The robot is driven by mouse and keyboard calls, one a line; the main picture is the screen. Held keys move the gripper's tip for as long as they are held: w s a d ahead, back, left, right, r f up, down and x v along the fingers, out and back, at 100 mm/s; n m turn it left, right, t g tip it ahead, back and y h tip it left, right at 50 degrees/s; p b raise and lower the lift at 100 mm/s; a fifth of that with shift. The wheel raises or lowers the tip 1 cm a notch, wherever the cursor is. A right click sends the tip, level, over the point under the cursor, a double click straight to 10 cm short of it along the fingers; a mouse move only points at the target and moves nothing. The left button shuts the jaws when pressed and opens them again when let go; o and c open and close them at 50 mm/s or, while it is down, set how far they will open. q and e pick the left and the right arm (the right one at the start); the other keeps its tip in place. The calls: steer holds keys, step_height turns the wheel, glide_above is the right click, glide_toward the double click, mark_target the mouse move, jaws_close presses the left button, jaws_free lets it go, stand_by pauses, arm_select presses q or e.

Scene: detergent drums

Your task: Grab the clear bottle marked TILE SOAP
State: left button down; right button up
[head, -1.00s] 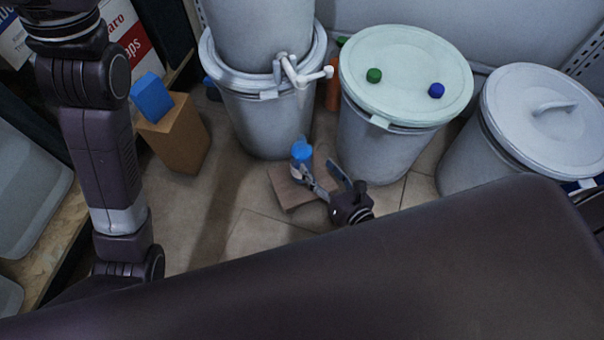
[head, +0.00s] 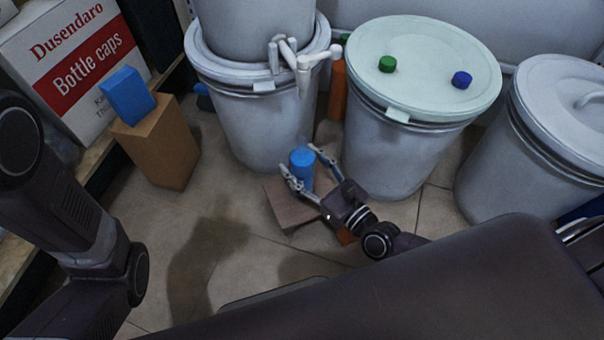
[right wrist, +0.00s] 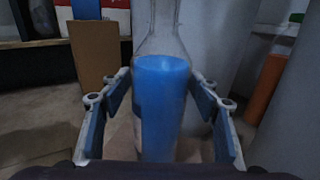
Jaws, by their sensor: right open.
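A clear bottle (right wrist: 166,100) holding blue liquid stands upright in the right wrist view, its neck cut off by the top edge. No writing on it is readable. In the head view the blue bottle (head: 302,166) stands on a brown wooden block (head: 285,207) on the floor. My right gripper (head: 299,162) is open, with one finger on each side of the bottle. In the right wrist view its blue-padded fingers (right wrist: 160,84) flank the bottle with small gaps. My left arm shows at the left of the head view, but its gripper is out of the picture.
Grey drums stand close behind; one with a pale green lid (head: 424,62) carries a green cap (head: 388,64) and a blue cap (head: 462,80). An orange bottle (head: 338,92) stands between drums. A cardboard box (head: 158,145) with a blue block (head: 127,95) is at left. Floor left of the bottle is clear.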

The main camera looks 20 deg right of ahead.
steer(key=b+x, duration=0.1)
steer(key=x, duration=0.1)
steer(key=f+b+x, duration=0.1)
steer(key=x, duration=0.2)
steer(key=shift+w+f, duration=0.1)
steer(key=shift+w, duration=0.1)
jaws_close()
